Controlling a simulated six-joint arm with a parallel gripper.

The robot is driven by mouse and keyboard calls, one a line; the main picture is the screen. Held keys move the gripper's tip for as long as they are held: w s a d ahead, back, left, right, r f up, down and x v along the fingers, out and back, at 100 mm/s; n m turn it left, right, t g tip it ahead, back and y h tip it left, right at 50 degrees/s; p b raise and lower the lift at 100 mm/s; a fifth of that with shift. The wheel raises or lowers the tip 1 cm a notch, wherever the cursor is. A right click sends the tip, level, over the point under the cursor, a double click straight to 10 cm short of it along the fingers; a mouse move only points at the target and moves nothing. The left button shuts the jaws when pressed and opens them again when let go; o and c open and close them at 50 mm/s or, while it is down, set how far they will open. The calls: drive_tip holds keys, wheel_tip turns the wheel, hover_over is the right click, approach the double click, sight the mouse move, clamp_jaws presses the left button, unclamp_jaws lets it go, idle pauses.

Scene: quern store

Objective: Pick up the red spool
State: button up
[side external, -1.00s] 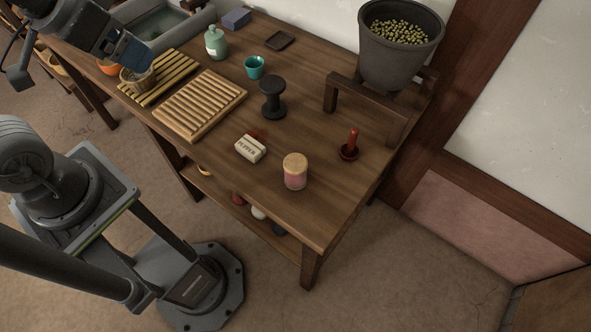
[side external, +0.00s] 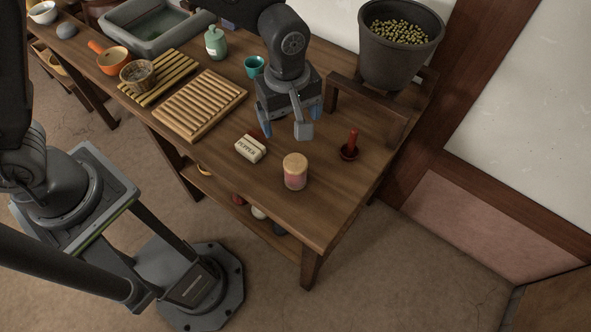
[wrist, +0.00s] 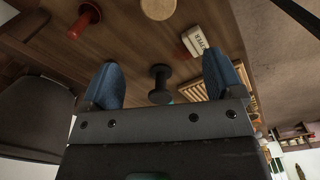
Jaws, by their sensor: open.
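The only clear spool is black, not red. It stands upright in the wrist view (wrist: 160,84), apart from my gripper and showing between its blue fingers. My gripper (side external: 286,127) is open and empty above the table; in the side view it hides the spool. A red upright post on a small dark red dish-like base (side external: 349,148) stands to the right of my gripper; it also shows at top left in the wrist view (wrist: 84,20). I cannot tell that it is a spool.
A box marked PEPPER (side external: 250,149), with a red patch behind it, and a wooden-lidded jar (side external: 295,171) stand in front. A slatted wooden rack (side external: 201,103) lies left. A teal cup (side external: 254,67) and a large pot on a stand (side external: 399,62) are behind. The front right tabletop is clear.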

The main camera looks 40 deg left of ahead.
sight(295, 162)
drive_tip(key=shift+n, duration=0.4)
drive_tip(key=f, duration=0.3)
drive_tip(key=d+f, duration=0.1)
drive_tip(key=f, duration=0.6)
drive_tip(key=shift+d+f, duration=0.1)
drive_tip(key=shift+d, duration=0.1)
drive_tip(key=shift+s+f, duration=0.2)
drive_tip(key=shift+f, duration=2.7)
drive_tip(key=shift+c, duration=0.3)
drive_tip(key=c, duration=1)
drive_tip(key=shift+r, duration=0.15)
